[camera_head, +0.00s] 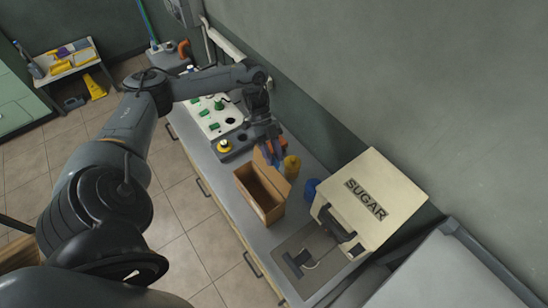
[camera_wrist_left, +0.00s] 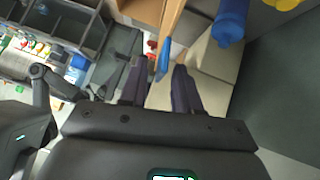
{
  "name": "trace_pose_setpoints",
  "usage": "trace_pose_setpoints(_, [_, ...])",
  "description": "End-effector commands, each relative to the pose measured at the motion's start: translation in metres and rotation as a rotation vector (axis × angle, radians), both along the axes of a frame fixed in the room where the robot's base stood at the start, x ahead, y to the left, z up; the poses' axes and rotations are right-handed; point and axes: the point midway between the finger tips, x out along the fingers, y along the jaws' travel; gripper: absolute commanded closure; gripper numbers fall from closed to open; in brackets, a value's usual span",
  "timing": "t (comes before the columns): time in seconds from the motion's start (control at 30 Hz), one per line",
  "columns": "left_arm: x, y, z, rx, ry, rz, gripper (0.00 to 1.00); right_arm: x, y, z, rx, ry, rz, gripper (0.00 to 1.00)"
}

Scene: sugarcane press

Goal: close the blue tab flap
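An open brown cardboard box (camera_head: 262,192) stands on the grey counter. One flap (camera_head: 270,168) stands up on its far side, with a blue tab (camera_head: 279,158) at its edge, partly hidden by my gripper. My left gripper (camera_head: 273,146) is above the flap's far end, next to the tab. In the left wrist view, my left gripper's fingers (camera_wrist_left: 160,72) are apart. The blue tab (camera_wrist_left: 163,58) on the edge of the flap (camera_wrist_left: 173,22) shows in the gap between the fingertips; I cannot tell whether they touch. My right gripper is not in view.
A yellow bottle (camera_head: 291,167) and a blue container (camera_head: 311,188) stand close to the flap. A large cream SUGAR machine (camera_head: 372,200) is to the right. A panel with green parts (camera_head: 212,116) is behind. The counter's front strip (camera_head: 225,200) is clear.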

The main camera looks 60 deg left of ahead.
Motion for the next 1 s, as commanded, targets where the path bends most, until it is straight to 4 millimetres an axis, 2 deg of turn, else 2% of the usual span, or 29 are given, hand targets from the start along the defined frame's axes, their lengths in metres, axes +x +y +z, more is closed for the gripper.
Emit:
trace_pose_setpoints(0.2, [-0.0007,-0.0068,-0.0066,-0.001,0.001,0.002,0.68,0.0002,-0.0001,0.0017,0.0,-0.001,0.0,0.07])
trace_pose_setpoints(0.6, [-0.0007,-0.0081,-0.008,-0.001,0.001,0.002,0.68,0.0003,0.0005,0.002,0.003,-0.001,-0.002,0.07])
trace_pose_setpoints(0.8, [-0.0007,-0.008,-0.008,-0.001,0.001,0.002,0.99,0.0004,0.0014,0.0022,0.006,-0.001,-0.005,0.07])
trace_pose_setpoints(1.0, [-0.0007,-0.0079,-0.008,-0.001,0.001,0.002,1.0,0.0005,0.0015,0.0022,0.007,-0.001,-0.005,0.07])
